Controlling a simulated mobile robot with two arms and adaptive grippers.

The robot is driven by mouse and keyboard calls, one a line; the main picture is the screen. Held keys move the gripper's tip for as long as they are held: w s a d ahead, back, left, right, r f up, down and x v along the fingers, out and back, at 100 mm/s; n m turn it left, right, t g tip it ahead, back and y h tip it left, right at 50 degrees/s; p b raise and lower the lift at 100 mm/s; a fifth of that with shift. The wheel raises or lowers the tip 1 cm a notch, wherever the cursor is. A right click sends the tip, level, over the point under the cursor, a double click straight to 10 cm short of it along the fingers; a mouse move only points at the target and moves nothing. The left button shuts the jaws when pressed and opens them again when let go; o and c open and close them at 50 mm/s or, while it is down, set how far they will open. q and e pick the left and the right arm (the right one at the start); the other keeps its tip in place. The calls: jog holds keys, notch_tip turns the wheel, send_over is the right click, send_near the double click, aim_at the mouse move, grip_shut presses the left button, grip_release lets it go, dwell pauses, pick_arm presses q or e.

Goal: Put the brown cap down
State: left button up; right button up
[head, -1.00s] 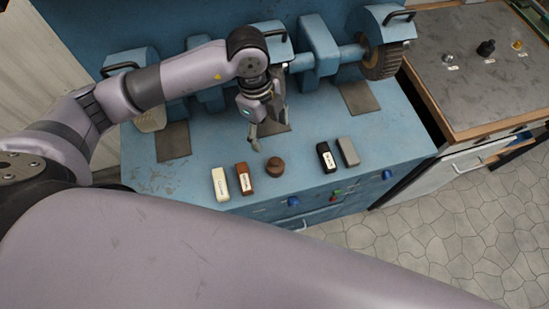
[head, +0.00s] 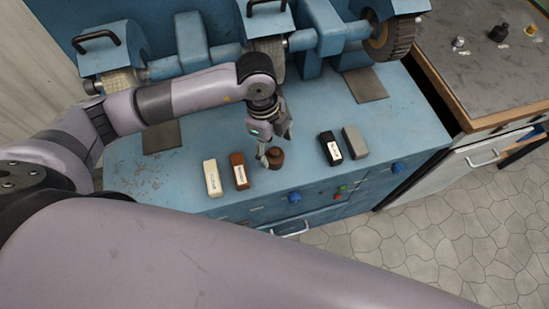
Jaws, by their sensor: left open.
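The brown cap (head: 276,158) is a small, round, dark brown piece at the front of the blue machine's bench top (head: 218,138), right of the brown block. My left gripper (head: 275,151) comes down from above, and its fingers are apart. One fingertip is at the cap's left edge and the other is behind it to the right. I cannot tell whether they touch the cap. Part of the cap's surroundings is hidden by the fingers. My right gripper is not in view.
A cream block (head: 212,178) and a brown block (head: 239,171) stand left of the cap; a black block (head: 330,148) and a grey block (head: 355,143) stand right. Grinding wheels (head: 390,40) line the back. A grey-topped cabinet (head: 485,75) with small labelled pieces is at right.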

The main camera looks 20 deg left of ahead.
aim_at(273, 150)
pick_arm(q)
jog(key=f+b, duration=0.1)
jog(key=f, duration=0.1)
jog(key=f+b, duration=0.2)
jog(key=shift+s+d+f, duration=0.1)
jog(key=shift+d+f, duration=0.1)
jog(key=shift+f, duration=0.2)
jog(key=shift+r, duration=0.1)
jog(key=c, duration=1.2)
jog(key=shift+r, duration=0.1)
